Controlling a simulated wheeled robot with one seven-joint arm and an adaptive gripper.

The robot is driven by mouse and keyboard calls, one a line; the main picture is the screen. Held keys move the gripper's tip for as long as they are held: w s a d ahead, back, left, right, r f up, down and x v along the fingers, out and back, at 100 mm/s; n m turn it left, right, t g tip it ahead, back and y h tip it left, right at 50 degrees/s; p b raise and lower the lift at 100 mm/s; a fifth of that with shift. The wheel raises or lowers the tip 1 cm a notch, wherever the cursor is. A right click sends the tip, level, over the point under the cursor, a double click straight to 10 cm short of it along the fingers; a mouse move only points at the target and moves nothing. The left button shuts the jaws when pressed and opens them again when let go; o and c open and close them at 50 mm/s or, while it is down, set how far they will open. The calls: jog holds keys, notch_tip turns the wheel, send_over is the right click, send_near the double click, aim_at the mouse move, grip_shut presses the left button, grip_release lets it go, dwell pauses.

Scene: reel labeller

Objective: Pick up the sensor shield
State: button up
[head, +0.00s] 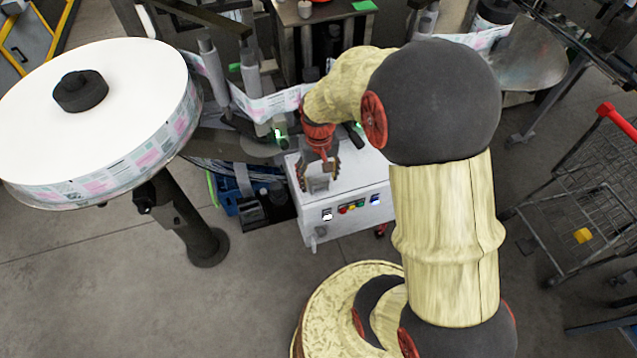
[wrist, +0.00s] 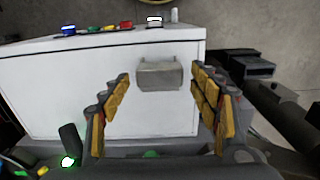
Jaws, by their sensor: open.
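The sensor shield looks to be the small grey bent-metal piece (wrist: 160,75) on the white top of the machine cabinet in the wrist view. It also shows as a grey shape in the head view (head: 319,183). My gripper (wrist: 160,90) is open, with yellow-padded fingers to the left and right of the shield and a visible gap on each side. In the head view my gripper (head: 320,173) points down over the cabinet top. I cannot tell how far the fingertips are above the surface.
The white cabinet (head: 362,176) has coloured buttons along its front edge. A large white label reel (head: 120,110) stands at left, with its label web running behind my gripper. A blue crate (head: 230,205) lies left of the cabinet. A wire cart (head: 590,215) stands at right.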

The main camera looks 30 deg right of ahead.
notch_tip(320, 180, down, 2)
jog(key=shift+f, duration=0.15)
jog(key=shift+c, duration=0.3)
jog(key=c, duration=1.3)
